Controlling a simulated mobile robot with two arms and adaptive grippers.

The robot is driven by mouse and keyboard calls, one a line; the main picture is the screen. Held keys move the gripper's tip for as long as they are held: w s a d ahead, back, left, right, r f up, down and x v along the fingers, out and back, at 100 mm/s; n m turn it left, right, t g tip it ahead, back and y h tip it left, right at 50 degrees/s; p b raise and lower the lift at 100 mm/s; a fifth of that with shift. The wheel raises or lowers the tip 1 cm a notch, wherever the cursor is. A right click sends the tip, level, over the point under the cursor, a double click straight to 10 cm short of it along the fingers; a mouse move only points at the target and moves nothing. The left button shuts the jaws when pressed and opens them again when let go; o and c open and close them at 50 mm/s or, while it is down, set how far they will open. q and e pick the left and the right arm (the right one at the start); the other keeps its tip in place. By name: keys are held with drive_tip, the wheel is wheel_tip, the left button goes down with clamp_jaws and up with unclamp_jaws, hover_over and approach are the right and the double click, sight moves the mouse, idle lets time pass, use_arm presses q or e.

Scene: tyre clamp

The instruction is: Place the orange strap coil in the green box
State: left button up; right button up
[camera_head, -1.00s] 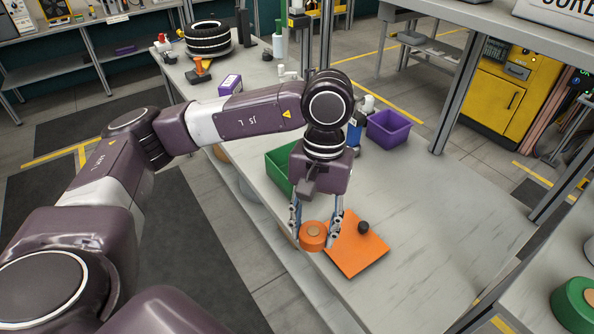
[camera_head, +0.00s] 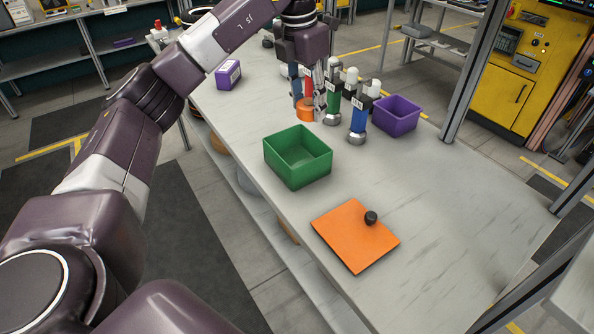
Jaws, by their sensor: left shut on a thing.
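My left gripper (camera_head: 308,98) is past the green box, toward the far part of the bench, pointing down. It is shut on the orange strap coil (camera_head: 305,113), a small orange round piece low between its fingers. The coil is beside the bottles; its exact height over the bench is hard to tell. The green box (camera_head: 298,158) stands open and empty-looking on the bench, nearer to me than the coil. My right gripper is not in view.
A bottle with a green label (camera_head: 334,98) and one with a blue label (camera_head: 358,122) stand close right of the gripper. A purple bin (camera_head: 397,117) is farther right. An orange mat (camera_head: 352,238) with a black knob (camera_head: 371,217) lies in front. The right side of the bench is clear.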

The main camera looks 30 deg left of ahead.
use_arm(q)
drive_tip(key=w+a+n+b, duration=0.1)
drive_tip(key=w+a+n, duration=0.15)
drive_tip(key=n, duration=0.35)
drive_tip(key=n+y, duration=0.1)
drive_tip(key=n, duration=0.1)
hover_over(297, 165)
drive_tip(key=f, duration=0.9)
drive_tip(key=f+p, duration=0.1)
drive_tip(key=f, duration=0.4)
drive_tip(key=shift+s+d, duration=0.15)
drive_tip(key=shift+s, duration=0.1)
drive_tip(key=shift+m, duration=0.3)
wheel_tip(297, 165, down, 4)
drive_tip(key=shift+f+p, duration=0.25)
drive_tip(key=shift+p, duration=0.05)
drive_tip(key=shift+f, duration=0.15)
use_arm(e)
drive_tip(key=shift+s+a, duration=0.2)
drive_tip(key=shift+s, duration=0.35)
use_arm(q)
drive_tip(key=shift+f, duration=0.1)
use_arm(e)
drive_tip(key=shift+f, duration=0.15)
use_arm(q)
drive_tip(key=o, duration=1.2)
drive_tip(key=shift+c, duration=0.2)
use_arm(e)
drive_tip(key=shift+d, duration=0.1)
